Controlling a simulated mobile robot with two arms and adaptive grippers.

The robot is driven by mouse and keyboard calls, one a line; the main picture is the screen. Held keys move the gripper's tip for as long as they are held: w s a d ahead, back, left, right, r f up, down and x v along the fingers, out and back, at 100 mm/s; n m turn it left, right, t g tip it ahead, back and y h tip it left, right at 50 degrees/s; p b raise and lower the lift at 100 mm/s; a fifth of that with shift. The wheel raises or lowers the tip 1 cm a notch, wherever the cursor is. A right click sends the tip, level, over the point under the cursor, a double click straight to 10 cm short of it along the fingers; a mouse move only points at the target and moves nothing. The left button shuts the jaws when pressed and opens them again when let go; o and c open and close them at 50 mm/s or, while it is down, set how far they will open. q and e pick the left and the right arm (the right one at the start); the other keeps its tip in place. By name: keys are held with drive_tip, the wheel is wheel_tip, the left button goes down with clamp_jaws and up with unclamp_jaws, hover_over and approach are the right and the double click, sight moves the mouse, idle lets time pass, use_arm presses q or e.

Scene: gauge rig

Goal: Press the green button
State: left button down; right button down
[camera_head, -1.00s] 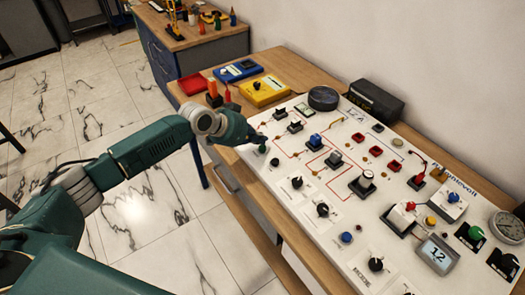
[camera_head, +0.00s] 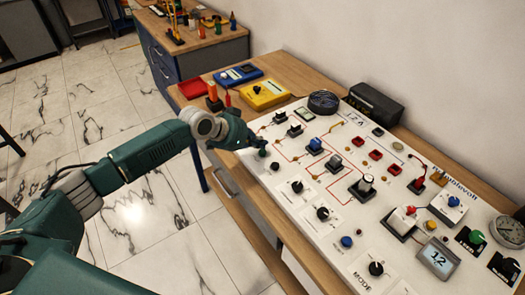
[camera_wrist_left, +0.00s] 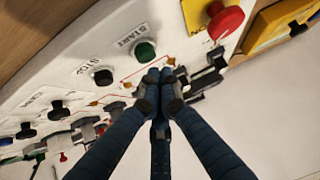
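The green button (camera_wrist_left: 146,51) sits on the white panel beside the printed word START in the left wrist view. It also shows as a small green spot (camera_head: 262,153) at the panel's near left edge in the head view. My left gripper (camera_wrist_left: 160,78) has its dark fingers together, with nothing seen between them. Its tips appear just below and right of the green button in the wrist view; the exact gap to the panel is hard to tell. In the head view the left gripper (camera_head: 255,141) is over the panel's left corner, right by the button. My right gripper is not in view.
A black button (camera_wrist_left: 103,77) marked STOP is beside the green one. A red mushroom button (camera_wrist_left: 226,22) stands close on the other side. Black switches (camera_head: 295,130) and several knobs cover the white panel (camera_head: 345,205). Yellow (camera_head: 264,92) and blue (camera_head: 238,74) boxes lie behind.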

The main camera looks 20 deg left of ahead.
sight(260, 151)
use_arm(q)
drive_tip(key=shift+f, duration=0.1)
idle(0.3)
drive_tip(key=shift+f, duration=0.3)
drive_tip(key=shift+f+b, duration=0.55)
drive_tip(key=shift+f, duration=0.05)
idle(0.6)
drive_tip(key=shift+r, duration=0.15)
drive_tip(key=shift+r+p, duration=0.85)
wheel_tip(260, 151, up, 5)
drive_tip(key=p, duration=0.4)
idle(0.4)
